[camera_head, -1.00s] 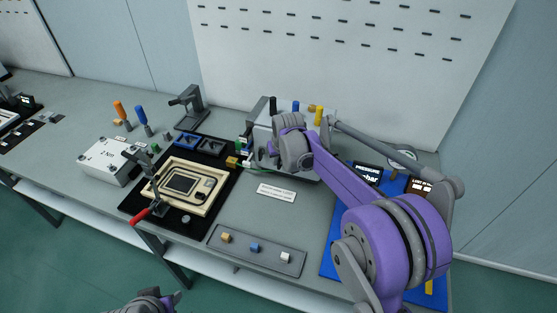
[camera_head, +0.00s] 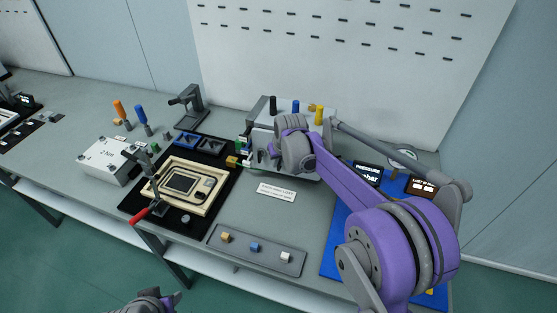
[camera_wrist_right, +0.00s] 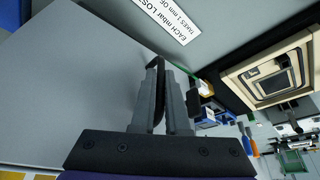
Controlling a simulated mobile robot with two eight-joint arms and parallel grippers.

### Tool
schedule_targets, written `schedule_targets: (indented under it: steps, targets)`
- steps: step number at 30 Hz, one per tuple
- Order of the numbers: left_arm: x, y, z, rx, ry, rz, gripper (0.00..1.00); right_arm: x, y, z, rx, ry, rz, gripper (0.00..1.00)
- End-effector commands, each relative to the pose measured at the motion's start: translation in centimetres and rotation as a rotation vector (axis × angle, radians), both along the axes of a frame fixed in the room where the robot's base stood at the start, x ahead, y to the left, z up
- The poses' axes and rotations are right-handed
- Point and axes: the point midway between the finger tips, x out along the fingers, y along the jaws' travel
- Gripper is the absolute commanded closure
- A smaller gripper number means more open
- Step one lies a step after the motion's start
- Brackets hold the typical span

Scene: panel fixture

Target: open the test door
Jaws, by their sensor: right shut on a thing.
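My right gripper (camera_wrist_right: 160,95) is shut, its two fingers together around a dark, thin handle (camera_wrist_right: 155,62). The handle stands at the edge of a light grey panel (camera_wrist_right: 75,75) that fills the left of the right wrist view; I take it for the test door, and how far it is open I cannot tell. In the head view my right wrist (camera_head: 293,148) is in front of a light grey box (camera_head: 262,148) at the back of the bench and hides the fingers and much of the box front. My left gripper (camera_head: 160,300) only partly shows at the bottom edge.
A black mat (camera_head: 130,203) holds a beige framed panel (camera_head: 205,176) and a red-handled clamp (camera_head: 141,214). In front lies a grey tray (camera_head: 238,254) with small blocks. A white label (camera_head: 276,191) lies on the bench. A blue mat (camera_head: 333,235) is at the right.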

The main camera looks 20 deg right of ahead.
Motion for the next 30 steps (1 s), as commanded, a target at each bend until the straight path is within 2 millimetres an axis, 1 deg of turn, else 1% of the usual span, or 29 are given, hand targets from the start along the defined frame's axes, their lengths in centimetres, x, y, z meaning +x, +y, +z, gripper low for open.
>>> schedule_targets:
  steps: [5, 14, 22, 30]
  targets:
    - [-0.2, 0.0, -0.6, 0.000, 0.005, 0.000, 0.59, -1.8, 0.3, -0.1, 0.001, 0.001, 0.111, 1.00]
    - [-0.5, 0.0, -1.5, 0.000, 0.010, 0.000, 0.59, -5.8, 0.3, -0.1, 0.002, 0.001, 0.383, 1.00]
    - [-0.6, 0.0, -1.8, 0.000, 0.012, 0.000, 0.59, -9.4, -0.7, -0.1, 0.003, 0.000, 0.639, 1.00]
    - [-0.7, 0.0, -2.0, 0.000, 0.013, 0.000, 0.59, -12.6, -2.6, 0.0, 0.002, 0.000, 0.894, 1.00]
